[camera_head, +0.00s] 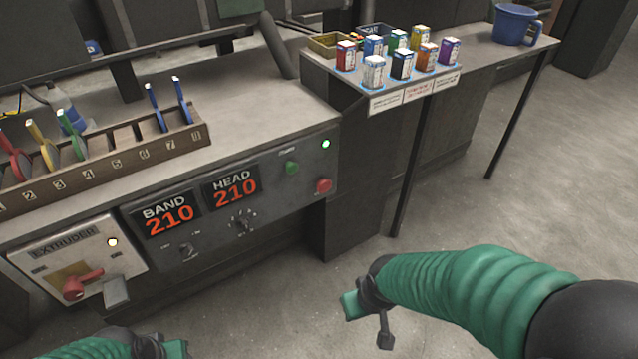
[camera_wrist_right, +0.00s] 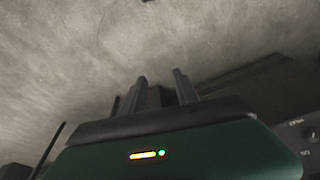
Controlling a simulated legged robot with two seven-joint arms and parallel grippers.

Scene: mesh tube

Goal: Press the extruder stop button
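A red button (camera_head: 323,185) sits at the right end of the grey control panel's front face. A green button (camera_head: 291,167) is above and left of it, and a lit green lamp (camera_head: 325,144) is above it. My right gripper (camera_head: 368,322) is in the air over the floor, in front of and below the red button, not touching it. Its two fingers stand apart with nothing between them in the right wrist view (camera_wrist_right: 160,82). My left gripper (camera_head: 165,350) is at the bottom edge, mostly cut off, so its fingers cannot be judged.
An EXTRUDER box (camera_head: 62,243) with a red handle (camera_head: 82,284) is at left. BAND and HEAD displays (camera_head: 231,187) read 210. A numbered rack (camera_head: 100,155) holds coloured tools. A side table (camera_head: 480,60) carries several cans and a blue mug (camera_head: 514,24). Open floor lies right.

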